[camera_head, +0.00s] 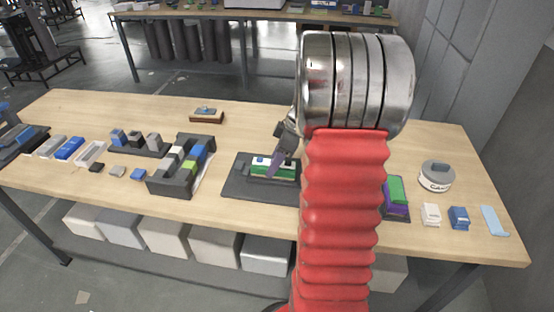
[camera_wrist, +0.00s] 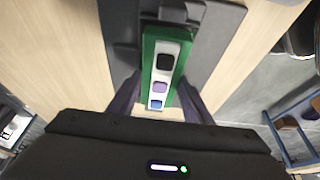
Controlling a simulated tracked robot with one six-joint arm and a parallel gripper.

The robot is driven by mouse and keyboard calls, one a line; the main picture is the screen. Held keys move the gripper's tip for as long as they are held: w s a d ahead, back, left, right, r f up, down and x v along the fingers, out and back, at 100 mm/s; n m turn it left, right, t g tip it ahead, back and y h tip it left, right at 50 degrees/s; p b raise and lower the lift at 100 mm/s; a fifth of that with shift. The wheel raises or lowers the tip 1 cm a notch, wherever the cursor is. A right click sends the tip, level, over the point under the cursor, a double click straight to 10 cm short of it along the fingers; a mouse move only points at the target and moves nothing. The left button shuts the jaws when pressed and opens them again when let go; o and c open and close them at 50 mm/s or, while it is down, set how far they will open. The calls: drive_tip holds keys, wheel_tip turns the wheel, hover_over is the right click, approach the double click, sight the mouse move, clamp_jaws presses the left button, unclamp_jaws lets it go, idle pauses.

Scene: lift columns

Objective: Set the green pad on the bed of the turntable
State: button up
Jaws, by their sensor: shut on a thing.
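The green pad (camera_wrist: 150,48) carries a white strip with black, purple and blue buttons. My gripper (camera_wrist: 156,98) is shut on it, with a dark purple finger on each side. In the head view the green pad (camera_head: 262,173) is low over a dark grey flat base (camera_head: 237,187), which also shows in the wrist view (camera_wrist: 212,50). I cannot tell whether the pad touches the base. My gripper (camera_head: 277,165) and red arm hide the base's right part. No part is plainly recognisable as the turntable's bed.
Right of my arm are another green block (camera_head: 397,187) on a purple holder, a round white tub with grey lid (camera_head: 436,176), and small white and blue blocks. Left are a dark stepped fixture (camera_head: 172,182) and several small blocks. A brown tray (camera_head: 206,117) stands behind; wood around it is clear.

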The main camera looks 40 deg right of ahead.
drive_tip(key=o, duration=1.4)
drive_tip(key=shift+o, duration=0.2)
drive_tip(key=o, duration=0.3)
drive_tip(key=shift+r, duration=0.15)
drive_tip(key=shift+r, duration=3.35)
drive_tip(key=shift+s, duration=0.1)
